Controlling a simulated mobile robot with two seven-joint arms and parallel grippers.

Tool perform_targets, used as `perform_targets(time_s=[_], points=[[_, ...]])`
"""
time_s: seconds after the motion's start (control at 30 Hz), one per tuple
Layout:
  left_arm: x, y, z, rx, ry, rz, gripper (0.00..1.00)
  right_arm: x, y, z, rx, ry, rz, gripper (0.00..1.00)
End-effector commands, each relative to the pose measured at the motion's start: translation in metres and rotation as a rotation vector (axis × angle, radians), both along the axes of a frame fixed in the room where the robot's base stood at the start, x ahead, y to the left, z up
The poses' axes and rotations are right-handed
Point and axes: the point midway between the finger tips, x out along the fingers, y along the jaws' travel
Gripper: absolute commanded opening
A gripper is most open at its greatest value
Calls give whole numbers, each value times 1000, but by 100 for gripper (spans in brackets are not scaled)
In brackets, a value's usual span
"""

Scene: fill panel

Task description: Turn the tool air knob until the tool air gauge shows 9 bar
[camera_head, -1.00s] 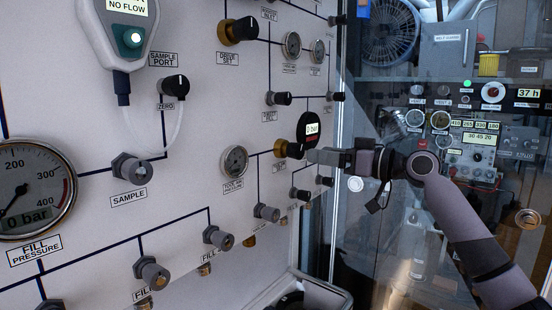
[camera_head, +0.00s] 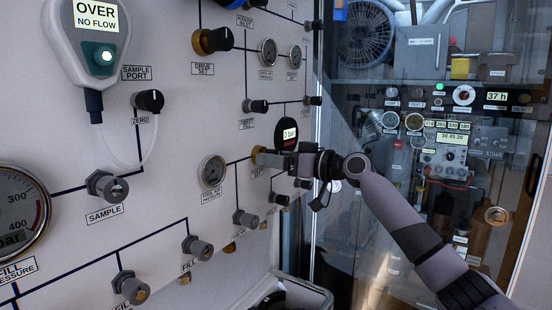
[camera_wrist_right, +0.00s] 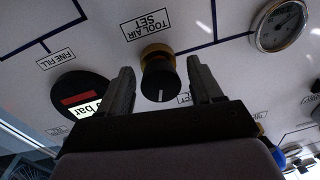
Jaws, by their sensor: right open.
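The tool air gauge (camera_head: 212,171) is a small round dial left of the knob. It also shows in the wrist view (camera_wrist_right: 279,25); its reading is too small to tell. My left gripper is out of view.
A round black digital display (camera_head: 286,134) sits close above my right gripper. Other knobs, such as the drive set knob (camera_head: 213,40) and a grey valve (camera_head: 245,218), stick out from the panel nearby. A glass-fronted cabinet stands at the right.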

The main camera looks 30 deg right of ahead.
Motion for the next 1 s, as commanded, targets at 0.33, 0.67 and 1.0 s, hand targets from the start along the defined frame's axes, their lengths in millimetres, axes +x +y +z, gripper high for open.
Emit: perform_targets(time_s=[0.33, 0.67, 1.0], points=[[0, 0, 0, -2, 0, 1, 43, 0, -1, 0, 2, 1, -1, 11], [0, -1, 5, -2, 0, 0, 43, 0, 0, 0, 94, 41, -1, 11], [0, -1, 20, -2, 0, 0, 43, 0, 0, 1, 358, 150, 0, 11]])
